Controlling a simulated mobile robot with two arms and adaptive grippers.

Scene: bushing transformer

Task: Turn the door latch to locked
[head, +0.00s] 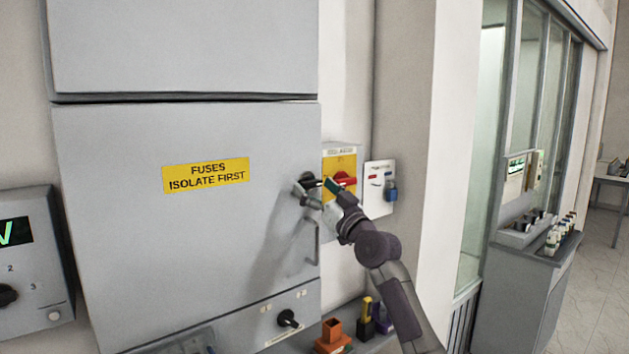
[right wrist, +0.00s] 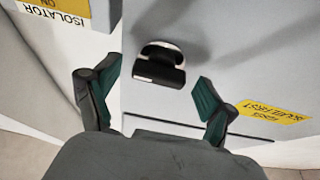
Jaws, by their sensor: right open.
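The grey cabinet door (head: 150,240) fills the left and middle of the head view and carries a yellow fuse label (head: 206,174). Its black door latch (head: 308,179) sits near the door's right edge and is partly hidden by my right gripper. My right gripper (head: 319,191) is open in front of the latch. In the right wrist view the latch (right wrist: 160,66) is a black knob on a pale round base. It lies between and beyond the open fingertips (right wrist: 157,82), with clear gaps on both sides. My left gripper is not in view.
A door handle (head: 313,242) is below the latch. A black knob (head: 288,318) and an orange block (head: 332,331) are lower down.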

